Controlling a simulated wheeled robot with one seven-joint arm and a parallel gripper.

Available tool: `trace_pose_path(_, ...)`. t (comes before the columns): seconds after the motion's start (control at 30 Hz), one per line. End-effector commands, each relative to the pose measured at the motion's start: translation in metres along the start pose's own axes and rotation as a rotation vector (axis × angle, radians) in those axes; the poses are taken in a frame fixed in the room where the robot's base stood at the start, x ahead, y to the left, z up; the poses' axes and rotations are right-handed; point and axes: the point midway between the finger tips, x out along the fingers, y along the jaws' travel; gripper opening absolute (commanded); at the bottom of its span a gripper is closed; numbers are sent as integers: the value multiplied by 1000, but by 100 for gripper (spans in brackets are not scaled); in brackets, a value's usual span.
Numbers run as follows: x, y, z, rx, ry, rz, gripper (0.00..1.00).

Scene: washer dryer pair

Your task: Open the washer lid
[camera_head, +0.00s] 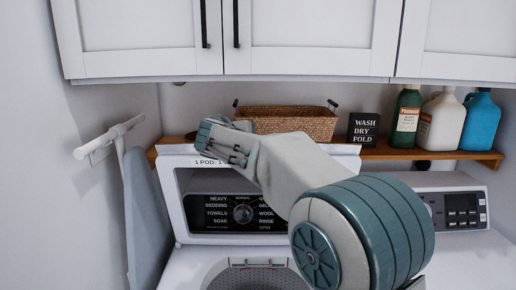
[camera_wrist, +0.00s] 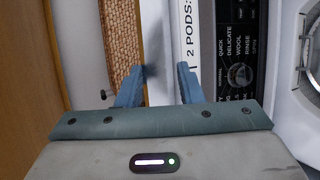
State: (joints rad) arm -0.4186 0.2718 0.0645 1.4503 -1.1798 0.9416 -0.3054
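The washer (camera_head: 190,262) is at the lower middle of the head view, its round tub opening (camera_head: 258,277) uncovered at the bottom edge. A white framed lid (camera_head: 172,190) appears raised upright behind the opening, with the dial panel (camera_head: 242,212) visible within its frame. Its top edge carries pod labels, partly hidden by my arm. My gripper (camera_head: 215,140) is at that top edge, left of centre. In the wrist view my gripper (camera_wrist: 160,70) has its fingers apart, with the white labelled edge (camera_wrist: 186,40) beyond them. I cannot tell whether they touch it.
A wooden shelf (camera_head: 440,154) runs just behind, holding a wicker basket (camera_head: 290,122), a black sign (camera_head: 363,130) and bottles (camera_head: 442,120). White cabinets (camera_head: 310,35) hang above. An ironing board (camera_head: 146,215) hangs at the left wall. The dryer panel (camera_head: 462,210) is at right.

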Motion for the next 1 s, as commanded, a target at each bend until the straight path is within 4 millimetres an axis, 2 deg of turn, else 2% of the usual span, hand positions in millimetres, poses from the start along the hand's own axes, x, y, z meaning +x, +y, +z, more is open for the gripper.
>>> trace_pose_path(0.17,-23,-2,-2,-1,5,2,32)
trace_pose_path(0.4,-78,-2,0,2,4,3,32)
trace_pose_path(0.6,-115,-1,1,1,0,2,32)
trace_pose_path(0.8,-133,0,2,2,-3,1,32)
trace_pose_path(1.0,-136,1,2,2,-3,1,32)
